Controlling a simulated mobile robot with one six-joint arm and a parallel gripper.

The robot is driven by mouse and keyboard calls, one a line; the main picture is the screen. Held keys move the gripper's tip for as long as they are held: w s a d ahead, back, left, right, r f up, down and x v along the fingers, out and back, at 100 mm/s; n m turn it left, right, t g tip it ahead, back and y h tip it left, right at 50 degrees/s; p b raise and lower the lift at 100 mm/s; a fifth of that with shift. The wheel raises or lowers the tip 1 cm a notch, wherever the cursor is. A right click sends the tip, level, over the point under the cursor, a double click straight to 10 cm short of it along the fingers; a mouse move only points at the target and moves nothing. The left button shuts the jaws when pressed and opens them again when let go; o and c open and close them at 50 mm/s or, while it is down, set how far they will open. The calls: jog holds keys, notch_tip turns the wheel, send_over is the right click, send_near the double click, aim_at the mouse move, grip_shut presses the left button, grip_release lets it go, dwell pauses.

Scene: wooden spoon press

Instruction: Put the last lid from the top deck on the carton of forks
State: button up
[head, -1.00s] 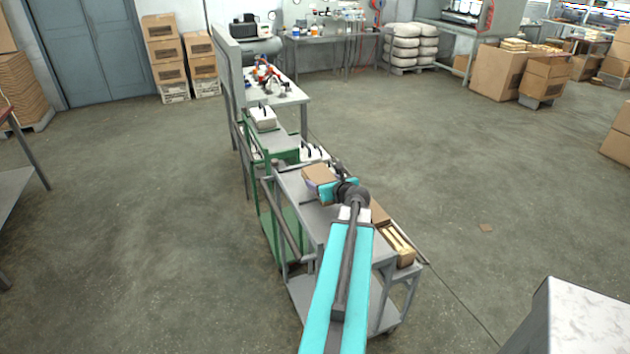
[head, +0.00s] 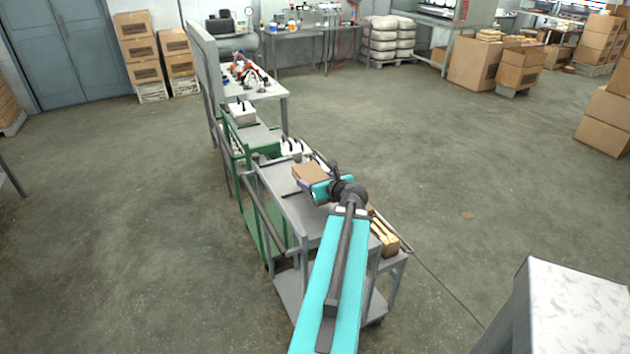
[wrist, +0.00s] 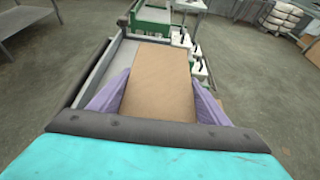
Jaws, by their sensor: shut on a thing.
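A flat brown cardboard lid (head: 309,172) is held in my gripper (head: 316,184) above the far part of the grey cart's top deck (head: 290,208). In the wrist view the lid (wrist: 160,80) lies between the two purple fingers, which press on its left and right sides. Whether the lid touches the deck cannot be told. An open brown carton (head: 391,245) with pale wooden pieces, apparently the forks, stands at the cart's right side. My arm hides part of it. No lid shows on the visible part of this carton.
A green cart (head: 240,150) with a white box (head: 241,113) stands beyond the grey cart. White containers (head: 294,150) are close past the gripper. A pale-topped block (head: 575,310) stands at the lower right. Open floor lies between it and the cart.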

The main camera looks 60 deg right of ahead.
jog(key=w+a+n+y, duration=0.1)
jog(key=w+a, duration=0.3)
jog(key=w, duration=0.1)
jog(key=w+a+n+t+y, duration=0.1)
jog(key=w+a+n+y, duration=0.1)
jog(key=w+a, duration=0.2)
jog(key=w+a+n+t+y, duration=0.1)
jog(key=w+a, duration=0.4)
jog(key=w, duration=0.1)
jog(key=shift+w+y, duration=0.2)
jog(key=shift+y, duration=0.2)
jog(key=w+a+n+y, duration=0.5)
jog(key=w+a, duration=0.5)
jog(key=a, duration=0.6)
jog(key=w+a+n+g+y, duration=0.1)
jog(key=a+n+y, duration=0.2)
jog(key=a, duration=0.9)
jog(key=w+a+r+n+g+y, duration=0.1)
jog(key=w+a+n+g+y, duration=0.1)
jog(key=a, duration=1)
jog(key=w+a+n+g+y, duration=0.2)
jog(key=a+n+y, duration=0.2)
jog(key=a, duration=0.8)
jog(key=shift+r+b, duration=0.2)
jog(key=shift+b, duration=0.15)
jog(key=shift+w, duration=0.1)
